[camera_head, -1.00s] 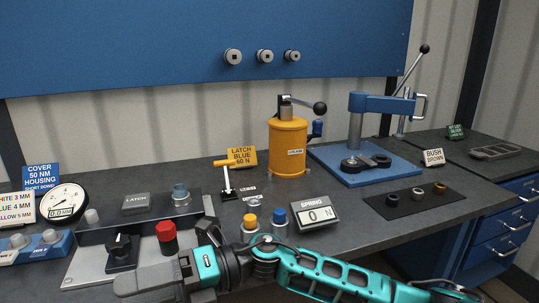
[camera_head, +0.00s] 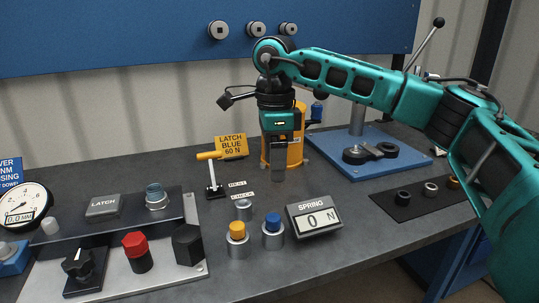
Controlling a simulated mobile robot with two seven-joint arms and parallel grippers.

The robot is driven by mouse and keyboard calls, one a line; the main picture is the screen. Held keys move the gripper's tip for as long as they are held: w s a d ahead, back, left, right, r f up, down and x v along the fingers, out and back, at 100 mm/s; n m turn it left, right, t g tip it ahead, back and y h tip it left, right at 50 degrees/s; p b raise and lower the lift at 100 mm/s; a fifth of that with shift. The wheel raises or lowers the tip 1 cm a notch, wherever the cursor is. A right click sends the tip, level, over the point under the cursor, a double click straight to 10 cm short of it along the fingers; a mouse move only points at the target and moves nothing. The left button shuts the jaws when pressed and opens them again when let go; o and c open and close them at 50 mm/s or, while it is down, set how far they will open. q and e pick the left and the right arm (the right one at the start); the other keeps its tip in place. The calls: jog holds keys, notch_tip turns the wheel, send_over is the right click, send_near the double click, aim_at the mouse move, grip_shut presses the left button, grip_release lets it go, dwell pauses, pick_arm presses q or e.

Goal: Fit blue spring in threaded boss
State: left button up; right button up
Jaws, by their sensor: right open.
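The blue-topped piece (camera_head: 273,231), which looks like the blue spring, stands in a silver cup left of the SPRING readout. A ribbed, bluish see-through cylinder (camera_head: 157,197) stands on the dark fixture at left, near the LATCH block; it may be the threaded boss, but I cannot tell for sure. My right gripper (camera_head: 279,174) points down, open, above the bench in front of the yellow press. It is behind and above the blue-topped piece, apart from it, and nothing shows between its jaws. My left gripper is not in view.
A yellow-topped piece (camera_head: 237,238) and a silver cup (camera_head: 243,209) stand beside the blue one. The SPRING readout (camera_head: 314,217) shows 0 N. A red hex knob (camera_head: 136,250) and black knob (camera_head: 188,244) are at left. A small lever stand (camera_head: 215,182) stands behind.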

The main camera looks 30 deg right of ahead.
aim_at(273, 217)
notch_tip(273, 217, down, 13)
jog(key=shift+a+r, duration=0.1)
jog(key=shift+r, duration=0.05)
dwell(0.4)
jog(key=shift+r, duration=0.1)
grip_shut()
dwell(0.7)
